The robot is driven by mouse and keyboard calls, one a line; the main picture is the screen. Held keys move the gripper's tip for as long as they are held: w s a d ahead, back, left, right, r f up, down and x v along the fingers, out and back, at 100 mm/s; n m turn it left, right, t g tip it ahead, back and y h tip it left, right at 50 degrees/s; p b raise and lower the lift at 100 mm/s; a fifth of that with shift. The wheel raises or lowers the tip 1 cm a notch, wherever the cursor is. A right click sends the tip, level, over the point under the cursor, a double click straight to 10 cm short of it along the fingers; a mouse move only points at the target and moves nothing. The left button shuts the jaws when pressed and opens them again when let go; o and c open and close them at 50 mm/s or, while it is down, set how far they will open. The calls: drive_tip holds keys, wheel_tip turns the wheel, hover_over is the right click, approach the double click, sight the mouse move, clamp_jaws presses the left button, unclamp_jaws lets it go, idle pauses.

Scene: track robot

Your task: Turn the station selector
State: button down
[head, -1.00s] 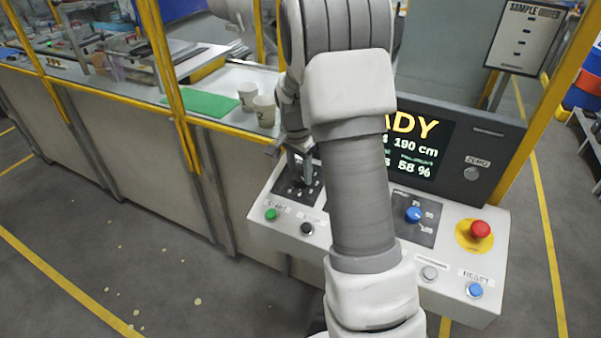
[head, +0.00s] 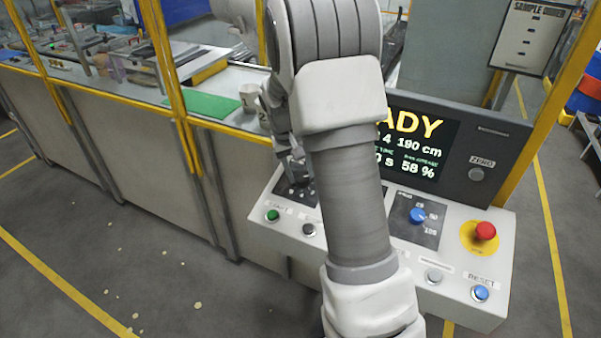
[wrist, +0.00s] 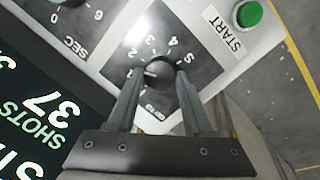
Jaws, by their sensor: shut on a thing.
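The station selector (wrist: 161,70) is a small black knob on a dark square plate with a scale of printed numbers around it. In the wrist view it sits between the fingertips of my gripper (wrist: 160,80), one finger on each side, shut on it. Which number it points to is not clear. In the head view my gripper (head: 292,163) reaches down to the dark selector plate (head: 285,190) at the left of the white control panel (head: 262,233). My arm covers part of the panel, and the knob itself is hard to make out there.
A green START button (wrist: 249,14) is close to the selector plate. Another dial (wrist: 68,4) with a SEC scale shows in the wrist view. A red stop button (head: 484,231), a blue knob (head: 417,215) and a blue RESET button (head: 480,292) are farther right. A cup (head: 248,97) stands behind.

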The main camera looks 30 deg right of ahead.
drive_tip(key=n+h, duration=0.1)
drive_tip(key=n, duration=0.5)
drive_tip(key=shift+a, duration=0.15)
drive_tip(key=n+t, duration=0.1)
drive_tip(key=n, duration=0.5)
drive_tip(key=shift+s, duration=0.15)
drive_tip(key=shift+n, duration=0.3)
drive_tip(key=shift+c, duration=1.5)
unclamp_jaws()
drive_tip(key=shift+a, duration=0.1)
drive_tip(key=v, duration=1.7)
drive_tip(key=shift+a, duration=0.35)
drive_tip(key=shift+s, duration=0.1)
